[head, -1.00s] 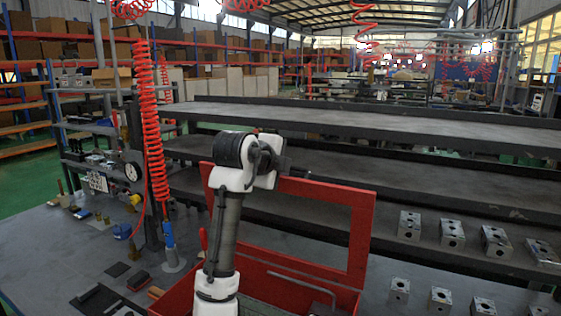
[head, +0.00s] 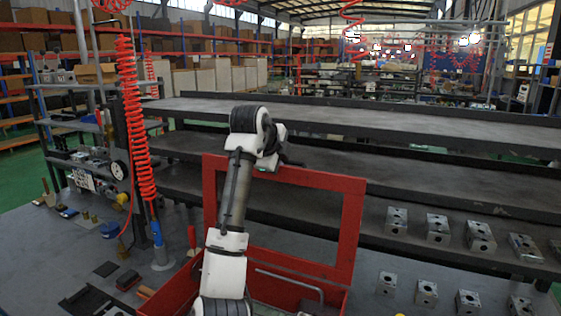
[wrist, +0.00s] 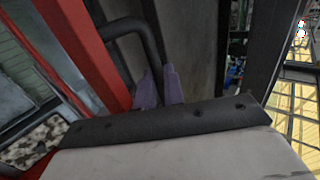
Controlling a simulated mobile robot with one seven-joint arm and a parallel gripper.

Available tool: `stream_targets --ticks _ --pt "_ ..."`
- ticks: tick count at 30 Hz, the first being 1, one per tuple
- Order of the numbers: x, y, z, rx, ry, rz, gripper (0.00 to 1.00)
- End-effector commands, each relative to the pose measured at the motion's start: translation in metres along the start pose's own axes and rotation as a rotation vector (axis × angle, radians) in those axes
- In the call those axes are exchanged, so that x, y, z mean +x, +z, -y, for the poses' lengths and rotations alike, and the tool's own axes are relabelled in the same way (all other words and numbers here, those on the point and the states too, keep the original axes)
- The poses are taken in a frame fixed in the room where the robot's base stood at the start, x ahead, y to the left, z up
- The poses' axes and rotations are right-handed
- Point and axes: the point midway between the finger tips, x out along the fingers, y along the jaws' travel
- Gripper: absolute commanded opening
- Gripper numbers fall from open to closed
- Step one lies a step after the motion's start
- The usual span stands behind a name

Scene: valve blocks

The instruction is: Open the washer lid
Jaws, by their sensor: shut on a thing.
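The washer is a red open-topped box (head: 178,292) at the bottom middle of the head view. Its lid is a red frame (head: 353,225) with a large opening, standing steeply raised at the back of the box. My arm reaches over the box to the lid's top edge. My gripper is hidden behind my wrist in the head view. In the wrist view, its purple fingers (wrist: 160,90) are closed together at the curved black handle (wrist: 132,28) beside the red lid frame (wrist: 85,50). The exact grip on the handle is partly hidden.
Dark shelves (head: 330,120) stand close behind the lid. Several metal valve blocks (head: 437,228) sit to the right. On the left, a red coiled hose (head: 130,110) hangs above a grey bench (head: 60,245) with small tools.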

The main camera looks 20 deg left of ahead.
Motion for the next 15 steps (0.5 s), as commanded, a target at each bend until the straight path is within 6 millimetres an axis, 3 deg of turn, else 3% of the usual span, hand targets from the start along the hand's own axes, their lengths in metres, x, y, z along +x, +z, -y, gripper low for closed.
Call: stream_targets --ticks 2,3,6,15 --pt "0.0022 0.0000 -0.0017 0.001 0.003 -0.001 0.00" --pt "0.0022 -0.0001 -0.0018 0.001 0.003 -0.001 0.14" --pt "0.0024 -0.0001 -0.0020 0.001 0.004 -0.001 0.27" --pt "0.0046 -0.0002 -0.0043 -0.001 0.010 -0.004 0.28"
